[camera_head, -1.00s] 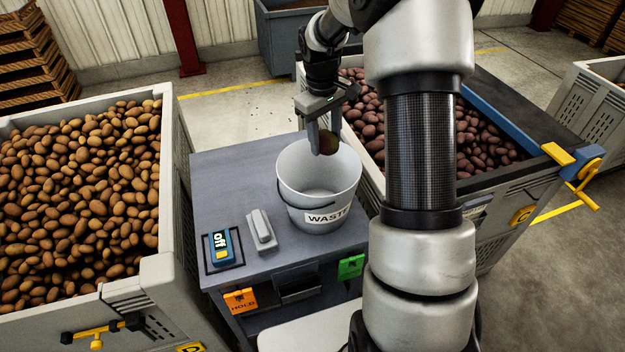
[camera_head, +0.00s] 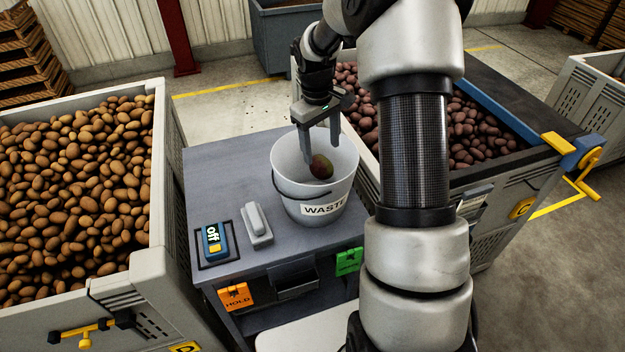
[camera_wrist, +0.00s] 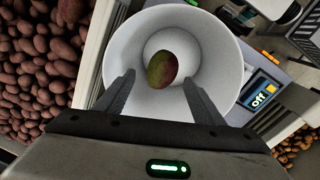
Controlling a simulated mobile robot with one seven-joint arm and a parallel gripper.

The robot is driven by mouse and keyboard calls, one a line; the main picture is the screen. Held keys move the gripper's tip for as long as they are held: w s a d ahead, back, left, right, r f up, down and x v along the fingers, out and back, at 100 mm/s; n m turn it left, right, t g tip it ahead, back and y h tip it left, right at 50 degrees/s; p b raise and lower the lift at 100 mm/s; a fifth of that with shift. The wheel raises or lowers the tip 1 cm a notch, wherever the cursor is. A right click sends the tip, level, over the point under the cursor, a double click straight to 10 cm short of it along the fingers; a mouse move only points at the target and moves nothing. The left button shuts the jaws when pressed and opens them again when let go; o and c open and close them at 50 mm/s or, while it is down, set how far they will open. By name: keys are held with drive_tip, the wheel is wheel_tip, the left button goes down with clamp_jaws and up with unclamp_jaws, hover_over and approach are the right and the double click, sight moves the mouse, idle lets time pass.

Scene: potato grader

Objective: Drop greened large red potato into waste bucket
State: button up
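The greened red potato (camera_head: 321,167), dark red with a green patch, is at the mouth of the white waste bucket (camera_head: 325,209), below my fingertips. In the wrist view the potato (camera_wrist: 161,68) shows against the inside of the bucket (camera_wrist: 218,50), ahead of the fingers and apart from both. My gripper (camera_head: 322,155) is over the bucket, pointing down, with its fingers spread wide and nothing between them. The potato looks unsupported in the air; I cannot tell its exact height in the bucket.
The bucket stands on a grey table (camera_head: 230,165) with an "off" device (camera_head: 214,243) and a grey scanner-like block (camera_head: 257,224) to its left. A crate of brown potatoes (camera_head: 158,190) is at left; a crate of red potatoes (camera_head: 500,175) is at right.

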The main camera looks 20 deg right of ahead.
idle(0.3)
wheel_tip(320, 180, up, 17)
drive_tip(key=a, duration=0.1)
drive_tip(key=shift+s+a+r, duration=0.15)
drive_tip(key=shift+s+a, duration=0.1)
drive_tip(key=shift+s, duration=0.05)
idle(0.3)
drive_tip(key=s+a+r+m+t, duration=0.1)
drive_tip(key=s+a+r, duration=0.25)
drive_tip(key=s, duration=0.35)
drive_tip(key=s+a+r+m+t, duration=0.1)
drive_tip(key=s+a+r+t, duration=0.2)
drive_tip(key=s, duration=0.5)
drive_tip(key=s+a+f+m+t+y, duration=0.1)
drive_tip(key=s+a+f+m, duration=0.1)
drive_tip(key=s, duration=1)
drive_tip(key=shift+a+f+p, duration=0.45)
drive_tip(key=shift+a+f, duration=0.05)
